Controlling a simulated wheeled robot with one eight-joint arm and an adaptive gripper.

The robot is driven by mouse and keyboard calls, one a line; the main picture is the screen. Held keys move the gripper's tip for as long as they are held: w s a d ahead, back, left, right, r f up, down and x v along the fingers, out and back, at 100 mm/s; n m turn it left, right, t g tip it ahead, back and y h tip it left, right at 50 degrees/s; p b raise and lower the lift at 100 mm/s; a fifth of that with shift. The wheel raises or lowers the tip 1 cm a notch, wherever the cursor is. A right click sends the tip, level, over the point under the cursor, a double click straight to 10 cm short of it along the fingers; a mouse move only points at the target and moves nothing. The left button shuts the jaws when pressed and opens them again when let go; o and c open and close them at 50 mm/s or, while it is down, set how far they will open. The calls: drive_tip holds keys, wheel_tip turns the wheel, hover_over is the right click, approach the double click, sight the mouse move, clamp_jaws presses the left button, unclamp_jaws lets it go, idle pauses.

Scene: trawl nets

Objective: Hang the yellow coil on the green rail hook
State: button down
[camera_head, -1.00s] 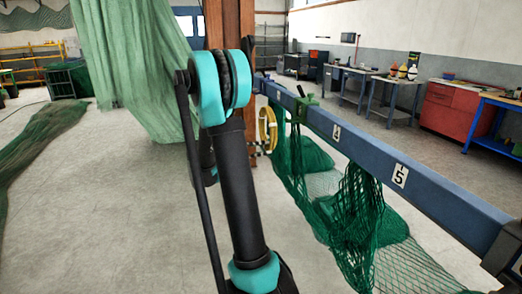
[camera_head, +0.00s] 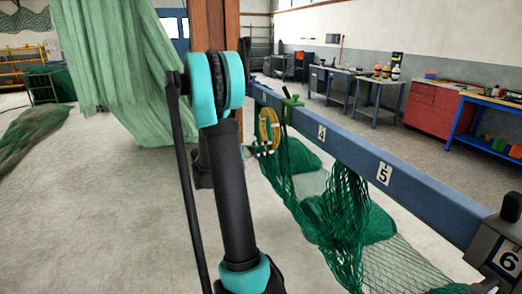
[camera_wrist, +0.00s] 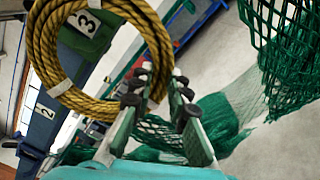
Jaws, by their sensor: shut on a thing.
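The yellow coil (camera_head: 262,130) is a rope ring held upright beside the blue rail, just left of and below the green rail hook (camera_head: 291,101). In the wrist view the coil (camera_wrist: 42,45) fills the upper left. My gripper (camera_wrist: 160,82) is shut on the coil's lower right side. The green hook, by the number 3 plate (camera_wrist: 84,23), shows behind the coil, through its opening. I cannot tell whether they touch. In the head view my arm stands in front and the gripper is mostly hidden.
The blue rail (camera_head: 350,142) runs from the post to the lower right, with number plates. Green netting (camera_head: 345,215) hangs from it and spreads on the floor. A pale green net (camera_head: 110,70) hangs at left. Benches and a red cabinet (camera_head: 432,106) line the right wall.

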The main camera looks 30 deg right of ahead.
drive_tip(key=shift+x, duration=1.65)
drive_tip(key=shift+d+f, duration=0.15)
drive_tip(key=shift+f, duration=1.15)
drive_tip(key=shift+s, duration=0.1)
drive_tip(key=c, duration=1.4)
unclamp_jaws()
